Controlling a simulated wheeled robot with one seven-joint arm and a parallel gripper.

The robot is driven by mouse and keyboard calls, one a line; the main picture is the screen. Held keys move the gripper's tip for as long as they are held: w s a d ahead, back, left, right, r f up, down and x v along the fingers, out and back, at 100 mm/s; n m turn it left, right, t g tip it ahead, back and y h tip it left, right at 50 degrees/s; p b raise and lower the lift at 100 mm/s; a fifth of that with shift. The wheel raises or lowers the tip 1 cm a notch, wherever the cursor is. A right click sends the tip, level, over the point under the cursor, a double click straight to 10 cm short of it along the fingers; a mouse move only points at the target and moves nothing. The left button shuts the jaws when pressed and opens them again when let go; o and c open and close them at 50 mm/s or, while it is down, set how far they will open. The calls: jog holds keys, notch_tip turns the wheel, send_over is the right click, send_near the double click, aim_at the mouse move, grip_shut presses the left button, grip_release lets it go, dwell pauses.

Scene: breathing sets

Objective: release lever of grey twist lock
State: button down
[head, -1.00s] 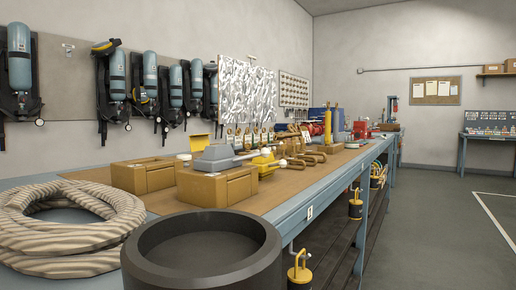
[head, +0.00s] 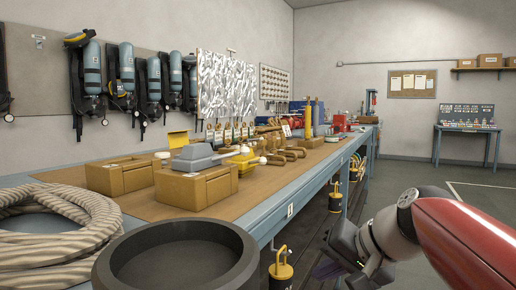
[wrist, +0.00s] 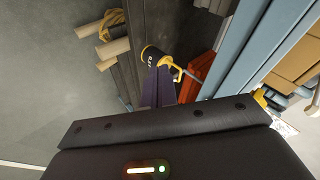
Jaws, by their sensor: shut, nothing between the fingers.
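The grey twist lock (head: 196,158) sits on a tan box (head: 196,186) on the long workbench. Its lever (head: 238,160) is a light rod ending in a white ball knob, reaching right over the box edge. A yellow lock (head: 246,160) stands just behind it on another box. My gripper (head: 328,270) is low at the right, beside the bench front and below its top, well apart from the lever. In the wrist view its dark fingers (wrist: 158,86) are together and empty. The grey lock is not identifiable in the wrist view.
A black round tub (head: 178,258) and a coiled hose (head: 55,235) are at the near bench end. Yellow-and-black canisters (head: 281,268) hang along the bench front; one is close to my fingers in the wrist view (wrist: 154,58). Open floor (head: 400,185) lies to the right.

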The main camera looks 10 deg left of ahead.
jog(key=w+a+r+n+y, duration=0.1)
jog(key=w+a+r+y, duration=0.2)
jog(key=w+r+y, duration=0.2)
jog(key=w+a+r+g+y, duration=0.1)
jog(key=w+a+r+y, duration=0.2)
jog(key=w+r, duration=0.9)
notch_tip(320, 180, up, 2)
jog(key=y, duration=0.3)
jog(key=shift+w+n+g+y, duration=0.3)
jog(key=shift+n, duration=0.1)
jog(key=shift+a, duration=0.1)
jog(key=f+p+x, duration=0.1)
jog(key=p+x, duration=0.1)
jog(key=x, duration=0.8)
jog(key=s, duration=0.2)
jog(key=s+b, duration=0.1)
jog(key=s, duration=0.1)
jog(key=shift+d, duration=0.3)
jog(key=shift+s+b, duration=0.1)
jog(key=shift+b, duration=0.25)
